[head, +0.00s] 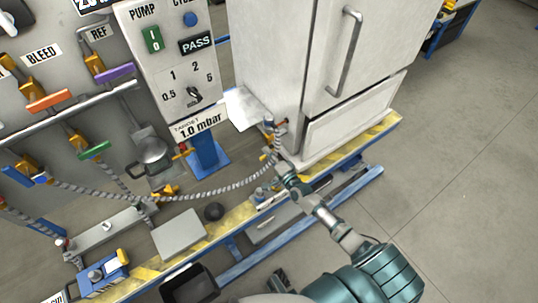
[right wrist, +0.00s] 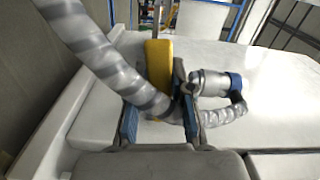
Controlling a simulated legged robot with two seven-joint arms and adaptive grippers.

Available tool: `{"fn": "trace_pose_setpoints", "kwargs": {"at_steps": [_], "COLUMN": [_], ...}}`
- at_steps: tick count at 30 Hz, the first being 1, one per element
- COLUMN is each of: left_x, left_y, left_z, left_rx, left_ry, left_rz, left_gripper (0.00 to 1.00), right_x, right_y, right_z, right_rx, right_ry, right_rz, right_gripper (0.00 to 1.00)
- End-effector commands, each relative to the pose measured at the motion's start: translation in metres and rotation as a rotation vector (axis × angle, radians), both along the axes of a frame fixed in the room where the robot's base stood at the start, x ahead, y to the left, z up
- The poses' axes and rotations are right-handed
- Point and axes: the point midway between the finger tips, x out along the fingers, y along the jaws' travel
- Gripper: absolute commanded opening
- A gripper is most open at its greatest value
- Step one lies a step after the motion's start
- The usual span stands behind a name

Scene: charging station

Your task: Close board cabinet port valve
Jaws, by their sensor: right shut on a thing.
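The white cabinet (head: 275,70) stands at the top middle of the head view. At its lower left corner is a small port fitting (head: 269,122) with the hose joined near it. My right gripper (head: 280,163) reaches this corner from the lower right. In the right wrist view, the yellow valve handle (right wrist: 158,65) lies between the blue-padded fingers of my right gripper (right wrist: 160,122), which is shut on it. The striped grey hose (right wrist: 95,55) crosses close to the fingers, beside a metal coupling (right wrist: 210,83). The handle's lower end is partly hidden. My left gripper is not seen.
A grey panel with coloured valve handles (head: 48,101) and a pump box (head: 160,45) stand at the left. The floor at right (head: 460,170) is clear.

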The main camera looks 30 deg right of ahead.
Motion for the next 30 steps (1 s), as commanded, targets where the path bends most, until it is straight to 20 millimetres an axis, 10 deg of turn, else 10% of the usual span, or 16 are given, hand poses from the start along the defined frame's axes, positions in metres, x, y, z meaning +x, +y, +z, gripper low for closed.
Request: {"fn": "trace_pose_setpoints", "kwargs": {"at_steps": [26, 27, 30], "left_x": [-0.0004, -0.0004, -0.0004], "left_y": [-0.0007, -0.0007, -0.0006], "left_z": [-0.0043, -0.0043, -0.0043], "left_rx": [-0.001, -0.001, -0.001], "left_ry": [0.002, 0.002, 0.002], "left_rz": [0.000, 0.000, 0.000], "left_gripper": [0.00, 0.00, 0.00], "right_x": [0.0010, 0.0009, 0.0008], "right_y": [-0.0057, -0.0058, -0.0051], "right_z": [0.0083, 0.0084, 0.0083], "right_rx": [0.166, 0.166, 0.166], "right_ry": [0.008, 0.008, 0.008], "right_rz": [-0.009, -0.009, -0.008], "right_gripper": [0.00, 0.24, 0.48]}}
